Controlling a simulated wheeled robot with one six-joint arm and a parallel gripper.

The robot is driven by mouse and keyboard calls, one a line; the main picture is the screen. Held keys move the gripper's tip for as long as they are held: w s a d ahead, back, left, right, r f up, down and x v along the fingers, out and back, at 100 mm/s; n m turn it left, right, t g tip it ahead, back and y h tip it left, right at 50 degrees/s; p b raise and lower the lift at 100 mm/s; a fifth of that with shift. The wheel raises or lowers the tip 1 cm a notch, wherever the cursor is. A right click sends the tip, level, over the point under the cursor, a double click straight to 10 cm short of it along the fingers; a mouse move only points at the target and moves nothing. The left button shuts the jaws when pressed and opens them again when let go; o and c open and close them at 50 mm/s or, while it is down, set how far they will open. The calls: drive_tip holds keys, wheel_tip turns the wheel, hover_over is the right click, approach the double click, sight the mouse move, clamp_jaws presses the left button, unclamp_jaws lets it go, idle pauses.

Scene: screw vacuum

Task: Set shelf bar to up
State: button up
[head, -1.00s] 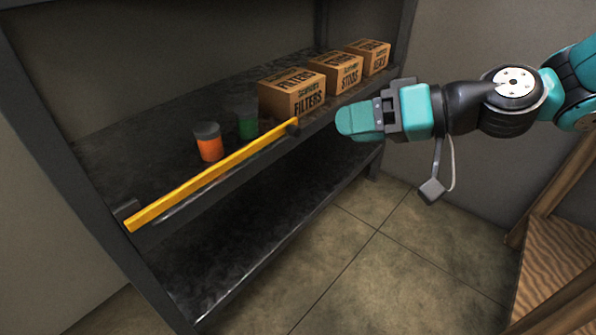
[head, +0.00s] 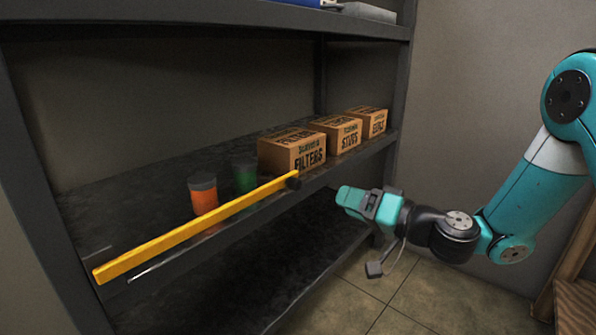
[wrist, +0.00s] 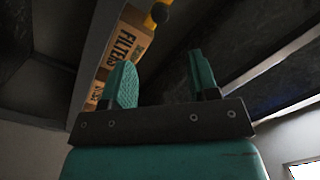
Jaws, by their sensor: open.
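The yellow shelf bar (head: 195,228) runs along the front edge of the middle shelf in the head view. Its right end meets a dark round knob (head: 293,183) in front of the filters box. Its left end is near the left post. The bar slopes slightly in the picture, following the shelf edge. My gripper (head: 345,197) is to the right of the bar's right end, in front of the shelf, apart from the bar. In the wrist view my gripper (wrist: 162,80) is open and empty, and the yellow bar end (wrist: 134,17) shows at the top, beyond the fingers.
Cardboard boxes (head: 292,152) stand on the middle shelf behind the bar. An orange jar (head: 203,195) and a green jar (head: 245,175) stand left of them. An upper shelf (head: 200,17) is above. Floor space (head: 395,290) in front is free.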

sight(299, 185)
drive_tip(key=p+x, duration=0.2)
drive_tip(key=x, duration=1)
drive_tip(key=shift+w+a+f, duration=0.1)
drive_tip(key=shift+a, duration=0.25)
clamp_jaws()
